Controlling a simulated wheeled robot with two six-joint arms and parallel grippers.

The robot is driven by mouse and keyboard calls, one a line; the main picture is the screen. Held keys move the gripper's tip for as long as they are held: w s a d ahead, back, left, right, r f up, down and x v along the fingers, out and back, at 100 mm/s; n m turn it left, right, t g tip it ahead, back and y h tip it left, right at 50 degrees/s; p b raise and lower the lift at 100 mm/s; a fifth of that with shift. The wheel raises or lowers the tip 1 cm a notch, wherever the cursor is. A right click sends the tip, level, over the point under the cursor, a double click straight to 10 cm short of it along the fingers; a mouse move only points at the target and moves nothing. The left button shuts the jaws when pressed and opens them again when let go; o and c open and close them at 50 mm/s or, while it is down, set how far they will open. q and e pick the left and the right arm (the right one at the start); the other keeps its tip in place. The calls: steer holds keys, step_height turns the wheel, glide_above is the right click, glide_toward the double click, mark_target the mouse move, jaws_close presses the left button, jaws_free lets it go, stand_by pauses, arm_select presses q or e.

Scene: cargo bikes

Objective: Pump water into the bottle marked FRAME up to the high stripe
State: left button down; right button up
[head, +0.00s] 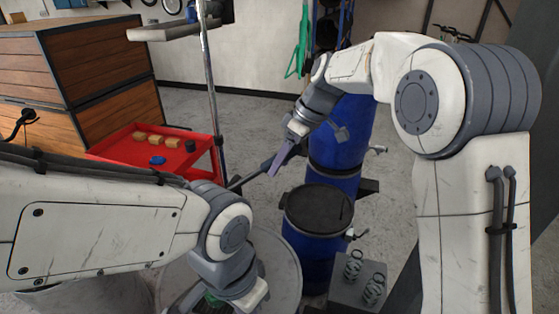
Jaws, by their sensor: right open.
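My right gripper (308,154) is open, its fingers spread in front of the tall blue barrel. I see nothing held between them. A dark rod (246,180) slants up towards its left finger; I cannot tell if they touch. My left gripper (241,300) is low at the bottom edge, over a round grey top (285,262). Its fingers are cut off or hidden. A small green thing (211,300) shows beside it, partly covered. I cannot make out a bottle marked FRAME, a stripe or a water level.
A blue barrel (340,150) stands behind a lower blue barrel with a black lid (318,208); both have side taps. A grey block (345,292) with two coil-like pieces stands at right. A red tray (125,145) holds small blocks. A wooden cabinet (95,65) stands at left.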

steer(key=shift+a+f, duration=0.25)
steer(key=shift+f, duration=0.3)
jaws_close()
stand_by(1.1)
